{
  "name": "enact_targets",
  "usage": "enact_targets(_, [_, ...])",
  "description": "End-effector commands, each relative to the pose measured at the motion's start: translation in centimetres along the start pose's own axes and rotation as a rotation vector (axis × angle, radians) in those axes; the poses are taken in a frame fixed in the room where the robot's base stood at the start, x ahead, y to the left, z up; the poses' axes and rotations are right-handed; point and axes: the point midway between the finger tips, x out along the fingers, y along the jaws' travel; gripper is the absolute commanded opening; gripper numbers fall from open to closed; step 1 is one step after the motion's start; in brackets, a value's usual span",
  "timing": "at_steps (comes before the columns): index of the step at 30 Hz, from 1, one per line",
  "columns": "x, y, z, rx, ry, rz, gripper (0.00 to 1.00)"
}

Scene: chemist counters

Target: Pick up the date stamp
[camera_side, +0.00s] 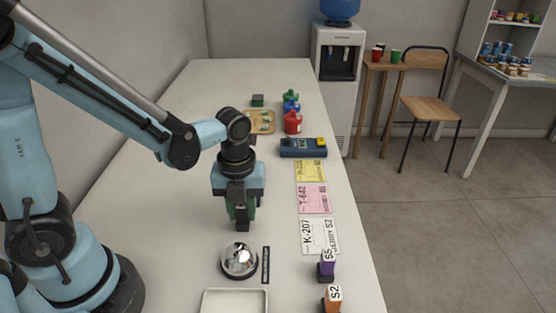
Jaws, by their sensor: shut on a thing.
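My gripper (241,224) points straight down above the white counter, left of the row of cards. It is shut on a dark green thing (251,212), which I take to be the date stamp. The fingers hide most of it, so its full shape and any markings cannot be read. Its lower end is close to the counter top, and I cannot tell whether it touches.
A silver bell (239,261) stands just in front, beside a black label strip (266,265) and a white tray (235,291). White, pink (313,199) and yellow cards line the right. Purple (326,267) and orange (332,298) tagged items stand near the right edge.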

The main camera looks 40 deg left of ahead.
Motion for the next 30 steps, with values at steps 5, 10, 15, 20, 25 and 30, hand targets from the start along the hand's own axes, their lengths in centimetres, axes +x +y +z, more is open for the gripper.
enact_targets(5, [-1.9, 0.0, 0.0, 0.000, 0.000, 0.000, 0.00])
enact_targets(10, [-4.3, -0.2, -1.8, 0.008, 0.001, 0.000, 0.00])
enact_targets(15, [-6.4, -0.5, -5.2, 0.009, 0.001, 0.000, 0.00])
enact_targets(20, [-8.3, -0.9, -8.3, 0.009, 0.001, 0.000, 0.00])
enact_targets(25, [-9.6, -1.2, -10.4, 0.005, 0.001, 0.000, 0.00])
enact_targets(30, [-10.2, -1.3, -11.4, 0.002, 0.001, 0.000, 0.00])
